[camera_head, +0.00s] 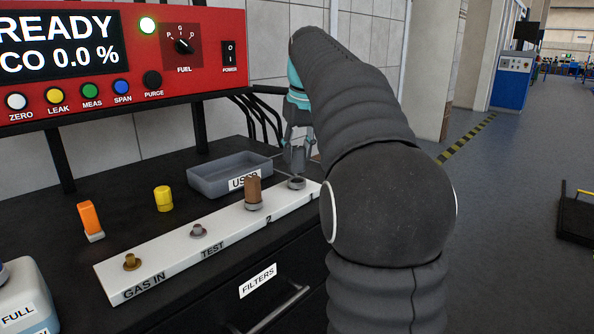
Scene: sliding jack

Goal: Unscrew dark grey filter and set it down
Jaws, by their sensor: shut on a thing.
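My gripper (298,160) points down over the port marked 1 at the right end of the white block (180,262). It is shut on a grey piece, the dark grey filter (298,163), which shows only in part between the fingers. A grey ring seat (297,183) shows just below it on the block. I cannot tell whether the filter still touches the seat. My arm covers the area to the right.
A brown filter (253,191) stands at port 2. The grey USED tray (230,176) lies behind the block. A yellow cylinder (163,198) and an orange piece (90,220) stand on the dark bench. The red analyser (200,75) is above.

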